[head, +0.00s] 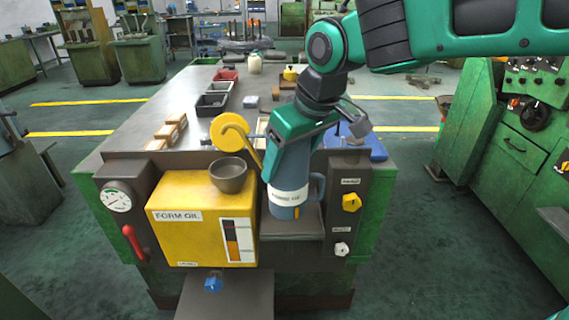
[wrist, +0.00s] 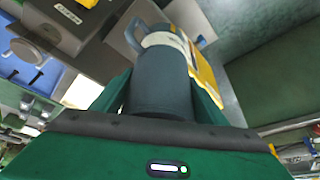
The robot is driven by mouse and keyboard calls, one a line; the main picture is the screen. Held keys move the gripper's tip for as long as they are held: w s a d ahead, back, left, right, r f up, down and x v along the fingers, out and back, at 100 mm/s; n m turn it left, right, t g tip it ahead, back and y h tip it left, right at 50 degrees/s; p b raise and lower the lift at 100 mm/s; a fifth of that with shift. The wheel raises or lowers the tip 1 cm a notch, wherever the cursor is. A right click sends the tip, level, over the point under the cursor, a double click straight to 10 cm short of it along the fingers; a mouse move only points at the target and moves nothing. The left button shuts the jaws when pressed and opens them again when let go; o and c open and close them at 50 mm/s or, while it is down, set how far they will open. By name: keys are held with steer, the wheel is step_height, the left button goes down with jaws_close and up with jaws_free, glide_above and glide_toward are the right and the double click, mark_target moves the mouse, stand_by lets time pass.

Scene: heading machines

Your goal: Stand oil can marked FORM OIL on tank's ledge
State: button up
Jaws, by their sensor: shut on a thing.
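My gripper (head: 290,150) is shut on a blue-grey can (head: 288,178) with a side handle and a white label band, whose small print I cannot read surely. The can hangs upright or nearly so, bottom down, over the grey ledge (head: 308,222) just right of the yellow tank (head: 180,238), which is marked FORM OIL. Whether its base touches the ledge is unclear. In the wrist view the can (wrist: 160,90) lies between my fingers (wrist: 160,80), with its handle at the far end. The yellow tank (wrist: 203,72) shows beside it.
A dark panel with a yellow knob (head: 351,202) stands right of the ledge. A blue tray (head: 365,147) and several bins lie on the top behind.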

steer(key=w+f, duration=0.2)
steer(key=w, duration=0.6)
steer(key=shift+d, duration=0.15)
steer(key=shift+s+f, duration=0.15)
steer(key=shift+f, duration=3.05)
steer(key=o, duration=1.6)
steer(key=shift+c, duration=0.2)
